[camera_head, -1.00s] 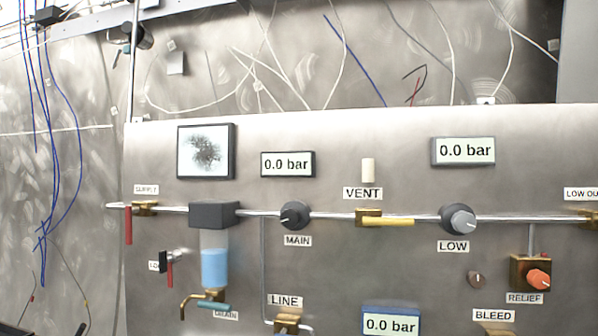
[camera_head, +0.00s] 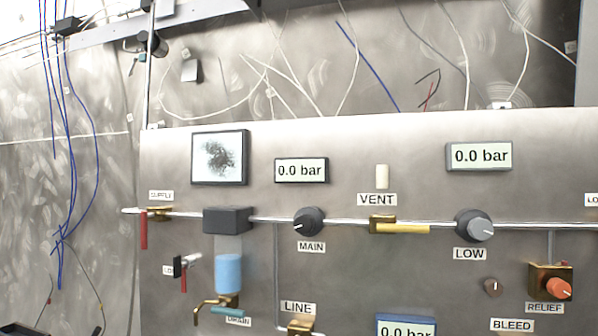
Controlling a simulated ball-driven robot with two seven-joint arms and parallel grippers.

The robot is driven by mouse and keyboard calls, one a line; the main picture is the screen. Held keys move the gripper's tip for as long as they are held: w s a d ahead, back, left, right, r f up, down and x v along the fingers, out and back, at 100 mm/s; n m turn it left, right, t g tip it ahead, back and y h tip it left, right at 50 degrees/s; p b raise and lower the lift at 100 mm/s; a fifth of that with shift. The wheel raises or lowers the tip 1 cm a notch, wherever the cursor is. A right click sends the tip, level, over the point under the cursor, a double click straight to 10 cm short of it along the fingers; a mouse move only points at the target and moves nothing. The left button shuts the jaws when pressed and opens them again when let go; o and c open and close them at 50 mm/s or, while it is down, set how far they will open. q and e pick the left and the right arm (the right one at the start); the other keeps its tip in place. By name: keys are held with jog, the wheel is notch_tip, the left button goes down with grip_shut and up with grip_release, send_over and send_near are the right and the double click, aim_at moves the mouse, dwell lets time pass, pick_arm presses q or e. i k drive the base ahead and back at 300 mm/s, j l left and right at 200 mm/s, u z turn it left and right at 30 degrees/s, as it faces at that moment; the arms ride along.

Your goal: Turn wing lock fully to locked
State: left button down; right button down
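No part is plainly labelled as the wing lock. At the left, a small fitting with a red lever (camera_head: 183,277) hanging down partly covers a label (camera_head: 168,270) that seems to start "LO". I cannot tell which of these is the wing lock, or its setting. Neither of my grippers is in view.
The steel panel (camera_head: 400,275) carries a pipe with MAIN (camera_head: 308,222) and LOW (camera_head: 475,226) knobs, a yellow VENT lever (camera_head: 403,229) and a blue-filled bowl (camera_head: 229,272). The gauges (camera_head: 479,156) read 0.0 bar. Blue cables (camera_head: 95,140) hang at the left.

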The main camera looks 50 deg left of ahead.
aim_at(179, 267)
jog(key=u, duration=2.2)
